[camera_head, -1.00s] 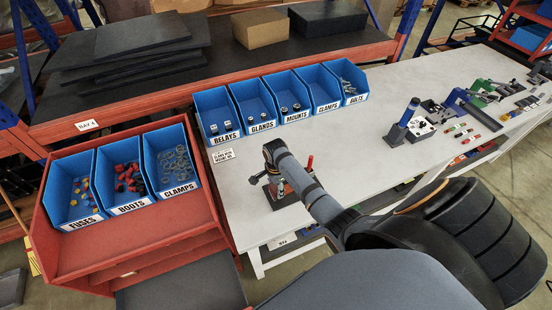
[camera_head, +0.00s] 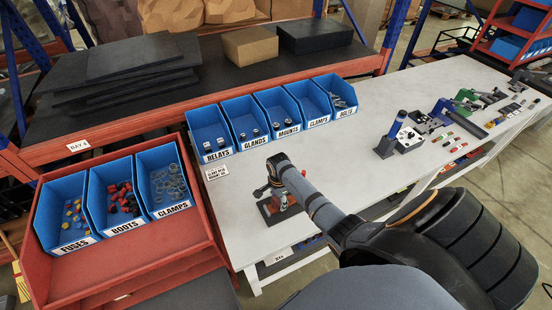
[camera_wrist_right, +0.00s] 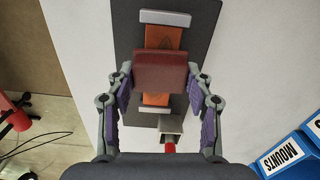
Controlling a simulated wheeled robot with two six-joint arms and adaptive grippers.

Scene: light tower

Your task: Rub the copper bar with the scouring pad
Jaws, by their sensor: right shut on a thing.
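The copper bar (camera_wrist_right: 163,38) is an orange strip on a dark base plate (camera_wrist_right: 126,28) in the right wrist view. A pale block holds its far end and another lies across its near end. My right gripper (camera_wrist_right: 160,84) is shut on the scouring pad (camera_wrist_right: 160,70), a maroon block that lies across the middle of the bar and hides that part. Whether the pad touches the bar is hard to tell. In the head view my right gripper (camera_head: 274,184) is over the fixture (camera_head: 283,208) on the white bench, and the bar is hidden. My left gripper is not in view.
A red-tipped clamp handle (camera_wrist_right: 169,147) stands at the near end of the fixture. Blue bins (camera_head: 208,133) line the bench's back edge. A red cart (camera_head: 200,232) with more bins stands left. Blue-handled tools (camera_head: 393,133) stand to the right, with bare bench (camera_head: 340,145) between.

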